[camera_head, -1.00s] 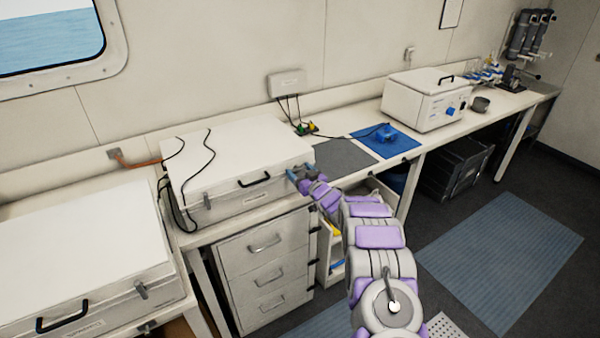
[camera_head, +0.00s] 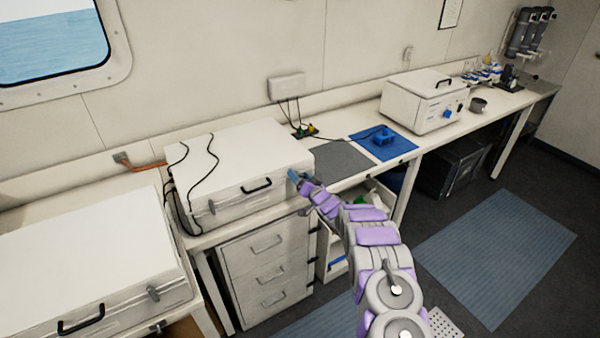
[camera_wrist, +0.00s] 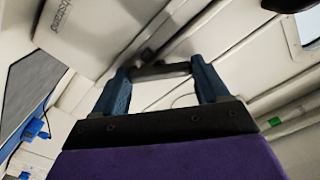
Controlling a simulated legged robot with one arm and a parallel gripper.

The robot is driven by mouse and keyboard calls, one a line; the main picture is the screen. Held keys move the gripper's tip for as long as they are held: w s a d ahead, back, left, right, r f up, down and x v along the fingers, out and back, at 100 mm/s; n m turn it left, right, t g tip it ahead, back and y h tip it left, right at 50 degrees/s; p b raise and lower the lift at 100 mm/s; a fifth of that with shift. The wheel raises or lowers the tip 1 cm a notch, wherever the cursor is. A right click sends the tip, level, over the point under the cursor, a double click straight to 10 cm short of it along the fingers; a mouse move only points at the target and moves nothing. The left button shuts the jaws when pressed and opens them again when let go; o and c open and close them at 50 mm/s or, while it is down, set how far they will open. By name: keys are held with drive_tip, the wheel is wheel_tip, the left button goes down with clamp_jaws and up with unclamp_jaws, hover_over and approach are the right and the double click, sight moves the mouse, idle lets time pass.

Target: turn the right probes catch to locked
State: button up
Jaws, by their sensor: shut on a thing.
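The white case (camera_head: 240,160) stands shut on the bench, with a black handle (camera_head: 257,187) and a grey catch (camera_head: 212,207) at the left of its front. My gripper (camera_head: 293,175) is at the right end of that front, where it hides the right catch in the head view. In the wrist view, my two blue fingers (camera_wrist: 161,73) are on either side of a short grey bar, apparently the right catch (camera_wrist: 160,70), and shut on it. Whether the catch is locked cannot be told.
A second white case (camera_head: 80,255) stands at the front left. Black cables (camera_head: 212,155) lie over the middle case's lid. A grey mat (camera_head: 342,160) and a blue mat (camera_head: 393,150) lie to its right. Drawers (camera_head: 265,265) stand below.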

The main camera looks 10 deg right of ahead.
drive_tip(key=m+p, duration=0.2)
drive_tip(key=m, duration=0.3)
drive_tip(key=shift+d+r+m, duration=0.1)
drive_tip(key=shift+d+m, duration=0.05)
drive_tip(key=shift+m, duration=0.15)
drive_tip(key=m, duration=0.5)
drive_tip(key=shift+f+m+p, duration=0.25)
drive_tip(key=shift+m+p, duration=0.05)
drive_tip(key=shift+p, duration=0.05)
drive_tip(key=shift+f, duration=0.1)
drive_tip(key=o, duration=1)
drive_tip(key=shift+w+d, duration=0.1)
drive_tip(key=shift+d, duration=0.05)
drive_tip(key=shift+o, duration=0.3)
drive_tip(key=shift+s+d, duration=0.1)
drive_tip(key=shift+s, duration=0.45)
drive_tip(key=v, duration=1.6)
